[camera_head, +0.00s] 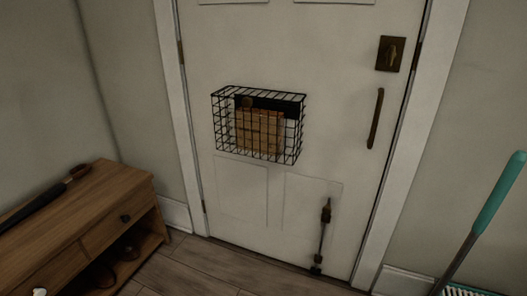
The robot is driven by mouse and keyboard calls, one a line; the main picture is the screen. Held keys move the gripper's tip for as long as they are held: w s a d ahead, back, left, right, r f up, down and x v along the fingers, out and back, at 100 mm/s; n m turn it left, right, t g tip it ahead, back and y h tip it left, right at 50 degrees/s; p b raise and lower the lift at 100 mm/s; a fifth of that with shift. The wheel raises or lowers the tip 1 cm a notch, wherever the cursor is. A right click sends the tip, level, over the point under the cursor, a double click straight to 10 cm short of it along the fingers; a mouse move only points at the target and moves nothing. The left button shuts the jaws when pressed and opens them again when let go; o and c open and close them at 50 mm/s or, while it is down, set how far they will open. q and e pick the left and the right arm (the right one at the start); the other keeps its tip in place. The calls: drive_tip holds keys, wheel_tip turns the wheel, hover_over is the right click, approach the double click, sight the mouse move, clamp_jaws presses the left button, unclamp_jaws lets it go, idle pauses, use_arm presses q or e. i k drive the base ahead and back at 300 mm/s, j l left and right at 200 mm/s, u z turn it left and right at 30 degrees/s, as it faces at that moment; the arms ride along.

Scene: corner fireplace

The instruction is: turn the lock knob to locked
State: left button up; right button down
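The lock knob (392,52) sits on a dark bronze square plate (383,65) high on the right side of the white door (330,60). The knob looks roughly upright, but it is small and dark, so I cannot tell whether it stands at locked. The door looks closed in its frame. Neither of my grippers shows in this view.
A long bronze pull handle (375,118) is below the lock. A wire basket (302,125) holding a brown package (258,130) hangs on the door. A wooden bench (110,205) stands left. A teal-handled broom (497,195) leans right. Floor (195,265) before the door is clear.

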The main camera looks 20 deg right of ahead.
sight(390, 54)
drive_tip(key=z, duration=1.3)
